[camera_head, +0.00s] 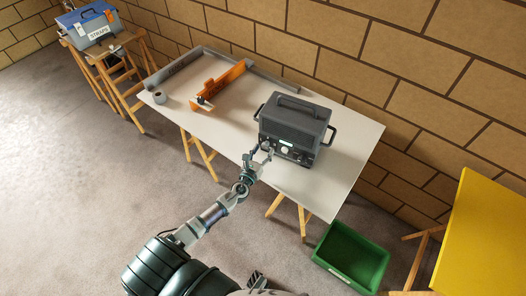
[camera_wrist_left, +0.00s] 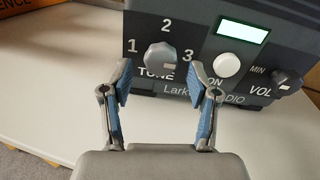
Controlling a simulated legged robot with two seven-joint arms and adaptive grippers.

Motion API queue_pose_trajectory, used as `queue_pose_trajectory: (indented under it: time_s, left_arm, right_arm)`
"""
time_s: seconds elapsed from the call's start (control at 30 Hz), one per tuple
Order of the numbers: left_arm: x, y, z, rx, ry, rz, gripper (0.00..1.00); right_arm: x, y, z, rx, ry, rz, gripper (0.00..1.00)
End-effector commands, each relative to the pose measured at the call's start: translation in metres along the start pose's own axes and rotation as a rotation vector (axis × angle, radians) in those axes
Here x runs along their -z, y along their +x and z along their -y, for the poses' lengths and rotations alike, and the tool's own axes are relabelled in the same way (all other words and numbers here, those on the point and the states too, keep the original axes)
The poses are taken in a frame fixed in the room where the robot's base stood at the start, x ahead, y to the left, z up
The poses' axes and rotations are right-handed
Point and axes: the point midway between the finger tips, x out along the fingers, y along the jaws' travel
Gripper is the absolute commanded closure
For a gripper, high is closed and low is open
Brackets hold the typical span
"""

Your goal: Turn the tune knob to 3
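The grey radio (camera_head: 292,122) stands on the white table (camera_head: 225,123). Its front also shows in the left wrist view (camera_wrist_left: 190,18). The grey tune knob (camera_wrist_left: 161,57) sits above the word TUNE, with 1 at its left, 2 above and 3 at its right. A pale mark shows on the knob's lower right side. My left gripper (camera_head: 262,154) is in front of the radio. In the left wrist view its two blue-padded fingers (camera_wrist_left: 160,82) are open, apart and empty, just short of the knob. My right gripper is not clearly in view.
A round white button (camera_wrist_left: 227,65) and a dark volume knob (camera_wrist_left: 287,80) are right of the tune knob. An orange tool (camera_head: 222,84), a grey bar (camera_head: 180,65) and a tape roll (camera_head: 159,97) lie left on the table. A green crate (camera_head: 350,258) stands on the floor.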

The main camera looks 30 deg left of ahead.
Motion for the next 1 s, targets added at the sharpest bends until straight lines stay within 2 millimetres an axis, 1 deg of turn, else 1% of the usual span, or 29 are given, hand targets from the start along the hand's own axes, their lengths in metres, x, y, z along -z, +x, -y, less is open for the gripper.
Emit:
queue_pose_trajectory:
  time_s: [0.17,0.27,0.37,0.6,0.7,0.83,1.0]
  left_arm:
    - [-0.002,0.000,0.000,0.000,0.000,0.004,0.40]
    - [-0.002,-0.005,0.000,0.000,0.000,0.004,0.40]
    - [-0.001,-0.018,0.000,0.000,0.000,0.003,0.40]
    - [0.001,-0.072,-0.001,0.000,0.000,-0.001,0.40]
    - [0.001,-0.092,-0.001,0.000,-0.001,-0.001,0.40]
    - [0.002,-0.109,-0.001,0.000,-0.001,-0.001,0.40]
    - [0.001,-0.118,-0.002,-0.001,-0.001,0.001,0.40]
  right_arm:
    - [0.001,-0.001,0.001,0.002,0.003,-0.004,1.00]
    - [0.000,-0.001,0.002,0.003,0.003,-0.003,1.00]
    - [0.001,-0.001,0.001,0.002,0.002,-0.003,1.00]
    - [0.001,-0.001,0.000,0.001,0.001,-0.004,1.00]
    - [0.001,-0.001,0.000,0.000,0.001,-0.004,1.00]
    - [0.002,-0.001,0.000,0.000,0.000,-0.003,1.00]
    - [0.002,-0.001,0.000,0.000,0.000,-0.003,1.00]
